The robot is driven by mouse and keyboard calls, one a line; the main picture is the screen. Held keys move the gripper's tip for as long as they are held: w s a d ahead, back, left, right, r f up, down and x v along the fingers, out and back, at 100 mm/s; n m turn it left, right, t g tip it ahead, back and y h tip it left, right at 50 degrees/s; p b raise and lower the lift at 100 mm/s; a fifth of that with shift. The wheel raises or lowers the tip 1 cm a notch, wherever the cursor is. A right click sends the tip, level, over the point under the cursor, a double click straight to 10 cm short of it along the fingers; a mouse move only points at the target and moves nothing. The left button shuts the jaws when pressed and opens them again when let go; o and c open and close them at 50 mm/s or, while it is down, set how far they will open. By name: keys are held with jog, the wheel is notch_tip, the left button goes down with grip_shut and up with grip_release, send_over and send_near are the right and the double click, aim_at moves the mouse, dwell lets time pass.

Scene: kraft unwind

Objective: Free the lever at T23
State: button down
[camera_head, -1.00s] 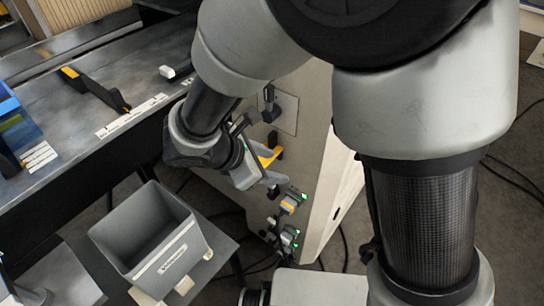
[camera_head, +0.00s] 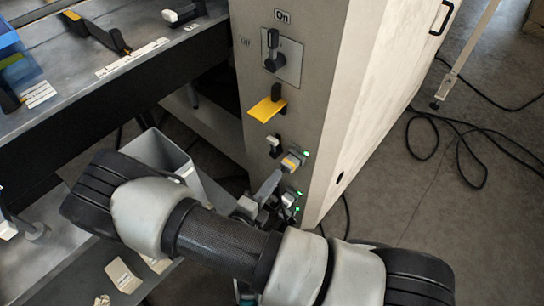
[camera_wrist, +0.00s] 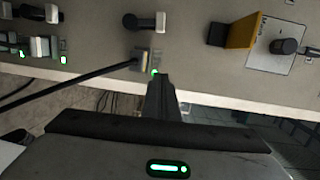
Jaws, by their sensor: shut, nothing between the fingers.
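The cabinet front carries several controls, and I cannot read a T23 label. A black lever (camera_head: 276,93) has a yellow plate (camera_head: 267,110) at it; the yellow piece also shows in the wrist view (camera_wrist: 243,31). Below is a short white-ended lever (camera_head: 273,142), also in the wrist view (camera_wrist: 147,22). I cannot tell which lever is T23. Below that is a grey plug with a yellow band (camera_head: 291,161), in the wrist view with a cable (camera_wrist: 142,60). My gripper (camera_head: 270,184) is shut and empty, just below this plug; its fingers show edge-on in the wrist view (camera_wrist: 161,84). Contact is unclear.
A rotary switch (camera_head: 282,60) under an "On" label sits higher on the cabinet. More plugs with green lights (camera_head: 287,201) are low, close to my gripper. A grey bin (camera_head: 160,150) stands left. A workbench (camera_head: 110,90) is at left; cables lie on the right floor.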

aim_at(274, 138)
jog(key=w+d, duration=0.1)
jog(key=w, duration=0.2)
jog(key=w+d+f+n+b, duration=0.1)
jog(key=w, duration=0.2)
jog(key=w+d+n, duration=0.1)
jog(key=w, duration=0.2)
jog(key=shift+w+d+f+t+y+b, duration=0.2)
jog(key=shift+w+d+t+y+b, duration=0.15)
jog(key=shift+d+t+y, duration=0.05)
jog(key=shift+w+a+f+b, duration=0.15)
jog(key=shift+w+a, duration=0.15)
jog(key=shift+a, duration=0.25)
jog(key=shift+w+a+b, duration=0.15)
jog(key=shift+w+a, duration=0.15)
jog(key=shift+a, duration=0.2)
jog(key=shift+w+a, duration=0.4)
jog(key=shift+a, duration=0.1)
